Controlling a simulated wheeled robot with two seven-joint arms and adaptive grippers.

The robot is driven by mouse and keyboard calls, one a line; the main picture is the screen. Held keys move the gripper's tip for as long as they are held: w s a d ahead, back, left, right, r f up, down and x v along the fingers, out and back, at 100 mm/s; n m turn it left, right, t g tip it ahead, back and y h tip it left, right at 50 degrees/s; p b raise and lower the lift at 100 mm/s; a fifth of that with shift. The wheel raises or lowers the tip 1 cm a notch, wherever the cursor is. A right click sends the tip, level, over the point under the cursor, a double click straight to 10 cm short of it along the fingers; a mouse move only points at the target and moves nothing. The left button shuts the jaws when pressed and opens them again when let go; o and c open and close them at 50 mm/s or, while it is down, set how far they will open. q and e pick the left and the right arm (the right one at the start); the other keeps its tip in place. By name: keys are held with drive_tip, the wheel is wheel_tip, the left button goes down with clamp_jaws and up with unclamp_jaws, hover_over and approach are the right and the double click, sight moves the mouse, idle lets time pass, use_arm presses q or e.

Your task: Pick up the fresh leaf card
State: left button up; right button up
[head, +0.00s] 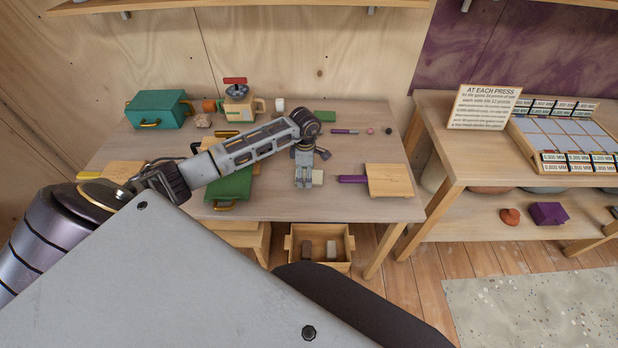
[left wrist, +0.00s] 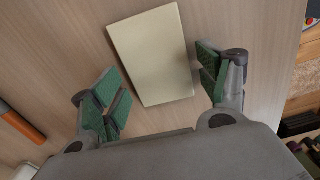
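A plain cream rectangular card or thin block (left wrist: 153,55) lies flat on the tabletop in the left wrist view; I see no mark on it that tells whether it is the fresh leaf card. In the head view its pale edge (head: 318,177) shows just right of my left gripper (head: 303,182), which points down over the table. In the left wrist view the left gripper (left wrist: 160,88) is open, its green-padded fingers apart on either side of the card's near part. Nothing is held. My right gripper is not in view.
The wooden table (head: 345,207) also bears a green case (head: 232,186), a teal box (head: 155,108), a wooden block with a purple handle (head: 390,180) and a small green block (head: 324,117). An orange-and-grey rod (left wrist: 20,125) lies left of the gripper. A wooden crate (head: 335,265) stands below.

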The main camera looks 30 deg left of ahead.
use_arm(q)
drive_tip(key=c, duration=0.7)
drive_tip(key=shift+r, duration=0.3)
wheel_tip(320, 180, up, 8)
drive_tip(key=shift+f+b, duration=0.2)
drive_tip(key=shift+b, duration=0.15)
drive_tip(key=shift+r, duration=0.9)
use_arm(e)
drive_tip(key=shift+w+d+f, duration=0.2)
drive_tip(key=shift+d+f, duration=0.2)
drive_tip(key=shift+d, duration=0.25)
